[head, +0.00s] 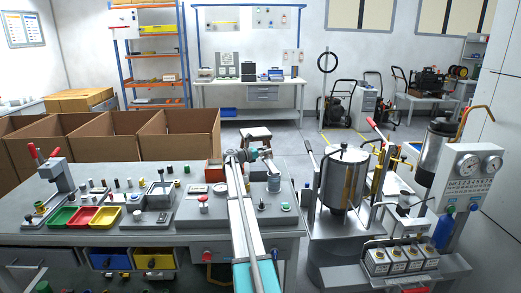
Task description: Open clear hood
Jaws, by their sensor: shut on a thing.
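My arm reaches from the bottom middle over the grey workbench (150,222). Its end bends to the right above the bench's right part. My gripper (270,167) is small there, near a grey round fixture (273,184). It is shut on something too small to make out. I cannot make out the outline of the clear hood, so I cannot tell whether it is open or shut, or whether my gripper touches it.
A lever press (55,182) and red, yellow and green trays (82,216) are on the bench's left. Open cardboard boxes (180,135) stand behind. A steel tank (345,178) and a gauge panel (472,175) crowd the right. Open floor lies beyond the bench.

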